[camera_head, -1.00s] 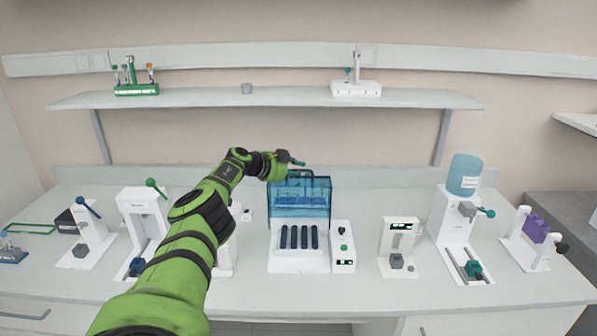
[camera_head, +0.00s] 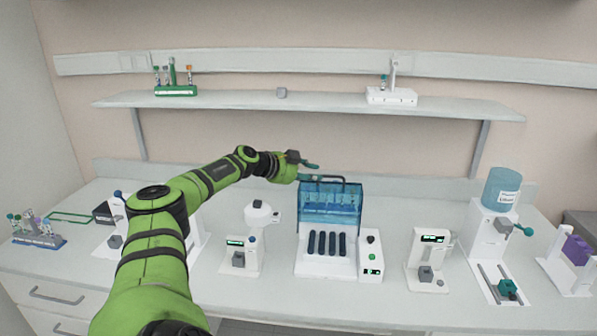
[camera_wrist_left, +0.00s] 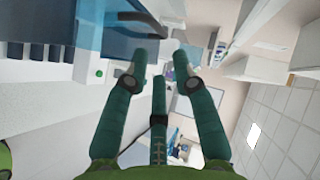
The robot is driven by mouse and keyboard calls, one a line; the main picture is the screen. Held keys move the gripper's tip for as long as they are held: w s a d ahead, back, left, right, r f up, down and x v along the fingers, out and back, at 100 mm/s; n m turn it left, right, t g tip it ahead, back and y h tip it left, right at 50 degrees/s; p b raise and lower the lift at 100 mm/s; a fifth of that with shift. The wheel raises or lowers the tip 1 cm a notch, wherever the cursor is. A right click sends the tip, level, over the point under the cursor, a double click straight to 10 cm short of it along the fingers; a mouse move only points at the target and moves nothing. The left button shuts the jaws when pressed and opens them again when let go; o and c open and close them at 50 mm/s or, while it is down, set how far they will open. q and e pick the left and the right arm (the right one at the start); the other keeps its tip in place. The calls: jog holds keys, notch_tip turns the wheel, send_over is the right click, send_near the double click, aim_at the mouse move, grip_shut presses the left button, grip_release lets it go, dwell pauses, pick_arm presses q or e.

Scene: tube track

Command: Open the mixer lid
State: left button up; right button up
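The mixer (camera_head: 325,265) is a white unit on the bench, with several dark slots showing in the head view. Its clear blue lid (camera_head: 331,207) stands raised at the back, and a dark handle (camera_head: 335,181) runs along its top. My left gripper (camera_head: 312,172) is at the lid's upper left, beside the handle; any contact is unclear. In the left wrist view its teal fingers (camera_wrist_left: 160,78) are spread with nothing between them. The blue lid (camera_wrist_left: 88,25) and dark handle (camera_wrist_left: 137,20) lie just beyond the fingertips. My right gripper is not in view.
A control box (camera_head: 371,255) adjoins the mixer's right side. White devices stand on both sides, including one with a display (camera_head: 428,260) and one with a blue bottle (camera_head: 502,190). A shelf (camera_head: 330,106) with racks hangs above. The bench front before the mixer is clear.

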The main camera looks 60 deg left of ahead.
pick_arm(q)
jog(key=shift+v, duration=2.3)
